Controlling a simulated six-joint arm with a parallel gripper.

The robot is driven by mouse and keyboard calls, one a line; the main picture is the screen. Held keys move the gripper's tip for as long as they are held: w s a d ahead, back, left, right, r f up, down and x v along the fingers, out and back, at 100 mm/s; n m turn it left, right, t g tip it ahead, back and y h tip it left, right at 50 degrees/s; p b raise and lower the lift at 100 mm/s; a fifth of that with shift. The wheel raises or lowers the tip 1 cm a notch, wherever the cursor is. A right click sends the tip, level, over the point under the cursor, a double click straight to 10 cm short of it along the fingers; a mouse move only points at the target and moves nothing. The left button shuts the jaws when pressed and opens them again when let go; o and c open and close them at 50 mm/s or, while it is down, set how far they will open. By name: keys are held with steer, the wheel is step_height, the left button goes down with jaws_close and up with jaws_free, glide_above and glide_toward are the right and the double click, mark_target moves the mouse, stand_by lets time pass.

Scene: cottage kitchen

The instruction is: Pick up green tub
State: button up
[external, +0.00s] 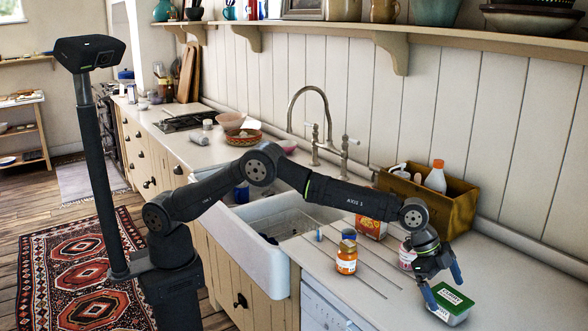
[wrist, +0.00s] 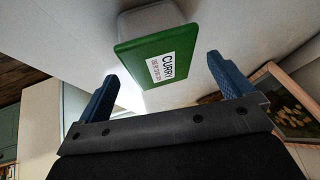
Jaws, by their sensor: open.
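The green tub (external: 452,301) sits on the white counter at the right, with a green lid and a white label. In the wrist view the green tub (wrist: 158,60) shows its lid with the word CURRY and a pale body behind it. My gripper (external: 443,284) is open, with its blue fingers close to the tub in the external view. In the wrist view the fingers of my gripper (wrist: 164,85) stand to either side of the lid, with the tub beyond their tips or between them; I cannot tell the exact depth.
A pinkish jar (external: 407,257) is close beside my wrist. A wooden caddy (external: 459,215) with bottles stands behind. The counter is clear right of the tub.

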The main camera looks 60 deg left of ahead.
steer(key=shift+x, duration=0.95)
steer(key=c, duration=1.2)
steer(key=shift+r, duration=0.1)
